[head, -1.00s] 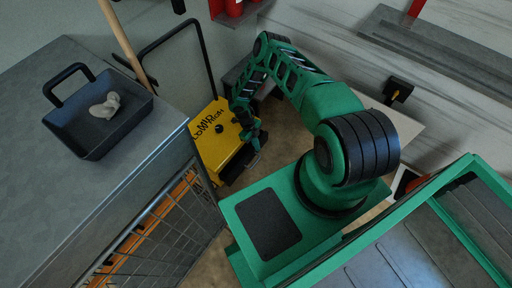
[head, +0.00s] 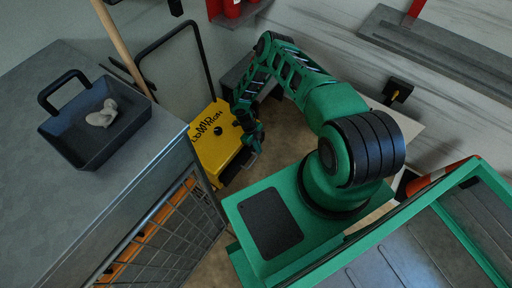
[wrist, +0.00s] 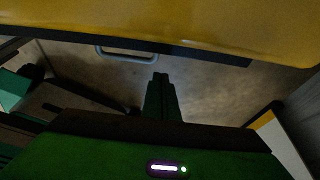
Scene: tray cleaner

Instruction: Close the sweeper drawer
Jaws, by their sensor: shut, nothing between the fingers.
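The yellow sweeper (head: 212,152) stands on the floor beside the metal counter in the head view, with black lettering and a black knob on top. In the wrist view its yellow body (wrist: 200,22) fills the top. The dark drawer front (wrist: 185,47) shows as a thin strip under the yellow edge, with a grey loop handle (wrist: 125,56) sticking out; any remaining gap is hard to judge. My gripper (head: 252,148) is at the sweeper's front right side. In the wrist view my gripper (wrist: 161,78) is shut and empty, just below the drawer strip; contact cannot be told.
A dark pan (head: 95,135) with a pale lump lies on the grey counter (head: 60,215) at left. A mesh panel (head: 165,235) runs along the counter's side. An orange and white cone (head: 442,176) is at right. Brown floor shows in front of the sweeper.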

